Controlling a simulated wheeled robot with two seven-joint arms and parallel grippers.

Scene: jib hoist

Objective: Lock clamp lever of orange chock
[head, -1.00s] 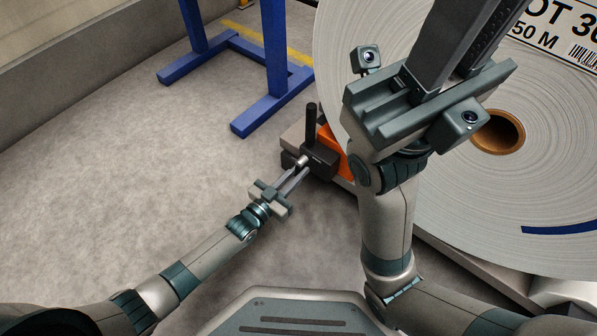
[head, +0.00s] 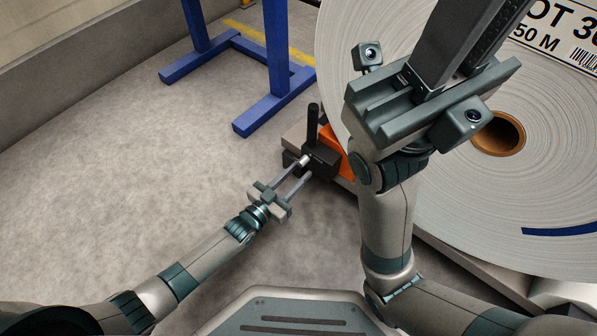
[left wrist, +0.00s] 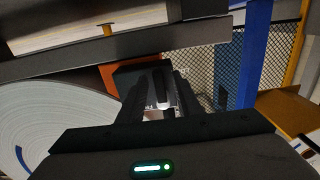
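The orange chock (head: 330,140) sits against the big roll, partly hidden behind my right arm. It also shows in the left wrist view (left wrist: 113,78). A black clamp block (head: 321,160) is on its near side, with a black lever handle (head: 312,122) standing upright and a short light metal stub (head: 303,161) facing my left gripper. My left gripper (head: 304,171) is open, its fingertips close to the block. In the left wrist view the fingers (left wrist: 158,100) frame the block's face and bright stub; contact is unclear. My right gripper (head: 468,45) is raised in the foreground, its fingertips out of frame.
The large white roll (head: 400,205) with a brown core (head: 498,134) fills the right side. A blue steel stand (head: 270,105) is on the floor behind the chock. The floor (head: 130,170) to the left is clear.

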